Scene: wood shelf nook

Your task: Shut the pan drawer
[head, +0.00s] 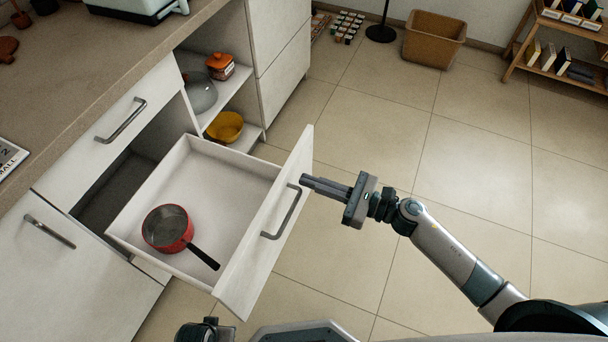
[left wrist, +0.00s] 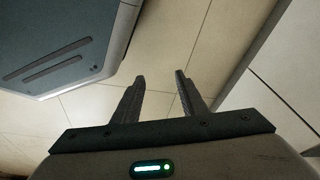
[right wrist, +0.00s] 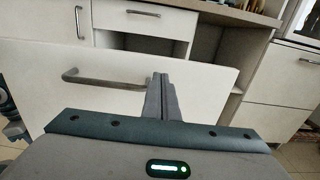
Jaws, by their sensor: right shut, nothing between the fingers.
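The pan drawer (head: 240,165) is pulled far out of the white cabinet. A red pan (head: 168,228) with a dark handle lies inside it. The drawer's front panel (head: 255,265) carries a grey bar handle (head: 284,212), also seen in the right wrist view (right wrist: 100,80). My right gripper (head: 306,182) is shut and empty, its fingertips close to the panel's outer face beside the handle's far end. I cannot tell whether they touch. In the right wrist view the closed fingers (right wrist: 160,80) point at the panel. My left gripper (left wrist: 160,78) is open and empty, away from the drawer.
Open shelves (head: 240,90) beside the drawer hold an orange pot (head: 220,67), a glass lid (head: 199,92) and a yellow bowl (head: 225,127). The countertop (head: 100,60) runs above. The tiled floor (head: 400,140) is clear to the right, with a brown bin (head: 434,40) farther off.

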